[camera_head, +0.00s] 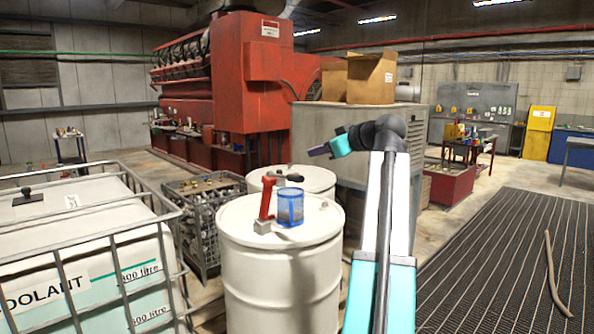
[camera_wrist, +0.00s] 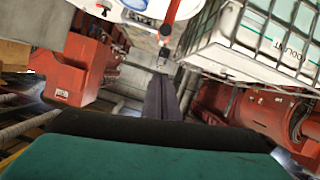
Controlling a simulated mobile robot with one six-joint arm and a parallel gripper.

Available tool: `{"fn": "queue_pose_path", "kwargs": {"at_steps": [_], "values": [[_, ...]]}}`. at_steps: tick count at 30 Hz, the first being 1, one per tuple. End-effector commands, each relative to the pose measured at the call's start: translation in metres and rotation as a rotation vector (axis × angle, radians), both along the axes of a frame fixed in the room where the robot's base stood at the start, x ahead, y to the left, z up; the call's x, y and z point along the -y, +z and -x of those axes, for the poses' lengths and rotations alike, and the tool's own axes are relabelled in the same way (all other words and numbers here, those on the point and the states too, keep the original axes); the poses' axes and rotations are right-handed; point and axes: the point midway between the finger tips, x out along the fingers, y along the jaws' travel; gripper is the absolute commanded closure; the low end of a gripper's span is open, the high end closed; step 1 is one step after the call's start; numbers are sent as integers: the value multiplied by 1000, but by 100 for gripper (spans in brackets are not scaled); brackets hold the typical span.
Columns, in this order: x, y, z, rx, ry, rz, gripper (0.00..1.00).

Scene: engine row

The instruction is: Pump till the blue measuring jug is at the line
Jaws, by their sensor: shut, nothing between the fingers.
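The blue measuring jug (camera_head: 291,208) stands upright on the lid of a white drum (camera_head: 270,275). A red hand pump (camera_head: 267,198) with a dark-ended lever stands just left of the jug on the same lid. The jug's level and line are too small to read. My gripper (camera_head: 316,151) is shut and empty, raised above and to the right of the pump and jug in the picture, apart from both. In the wrist view its dark fingers (camera_wrist: 161,97) are together; the red pump (camera_wrist: 171,16) and part of the blue jug (camera_wrist: 136,4) show at the top edge.
A caged white coolant tank (camera_head: 85,250) stands at the left. A wire crate of parts (camera_head: 205,215) and a second drum (camera_head: 312,178) are behind the front drum. A grey cabinet (camera_head: 345,145) with cardboard boxes (camera_head: 371,78) stands close behind my arm. A floor grate (camera_head: 500,260) lies right.

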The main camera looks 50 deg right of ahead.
Motion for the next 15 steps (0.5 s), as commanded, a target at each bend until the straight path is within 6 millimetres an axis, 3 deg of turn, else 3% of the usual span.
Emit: {"fn": "queue_pose_path", "kwargs": {"at_steps": [8, 15], "values": [[1, -3, -9, 0, 1, -1, 100], [4, -11, -35, -1, 1, -2, 100]]}}
